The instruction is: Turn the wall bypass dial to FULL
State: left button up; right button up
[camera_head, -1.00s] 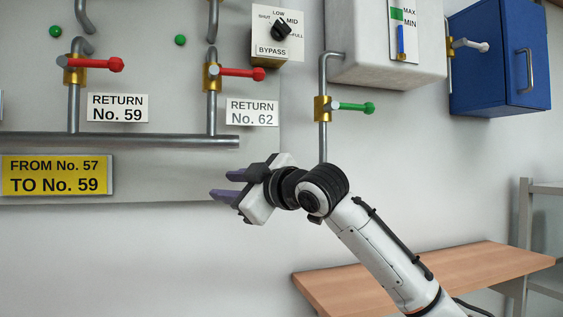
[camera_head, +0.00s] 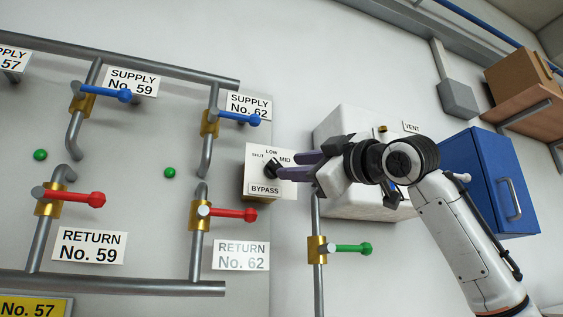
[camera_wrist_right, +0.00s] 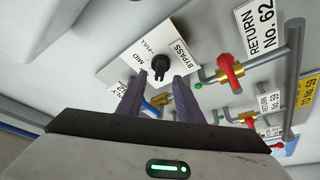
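The bypass dial (camera_head: 270,169) is a black knob on a white plate marked SHUT, LOW, MID and BYPASS, on a box on the wall. My right gripper (camera_head: 288,166) is just right of the knob, its two purple fingers pointing left at it and covering the right part of the plate. In the right wrist view the knob (camera_wrist_right: 160,65) lies ahead of and between the spread fingers (camera_wrist_right: 160,80), with a gap to each; the FULL marking shows beside it. I cannot tell whether the tips reach around the knob, nor exactly where it points. My left gripper is not in view.
Left of the dial, a red-handled valve (camera_head: 225,212) and a blue-handled valve (camera_head: 238,118) stick out from pipes. A green-handled valve (camera_head: 350,249) is below my gripper. A white tank (camera_head: 338,124) and a blue cabinet (camera_head: 490,180) are on the right.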

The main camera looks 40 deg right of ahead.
aim_at(275, 168)
jog(key=p+x, duration=0.1)
jog(key=x, duration=0.4)
jog(key=shift+w, duration=0.1)
jog(key=c, duration=0.7)
jog(key=shift+f, duration=0.1)
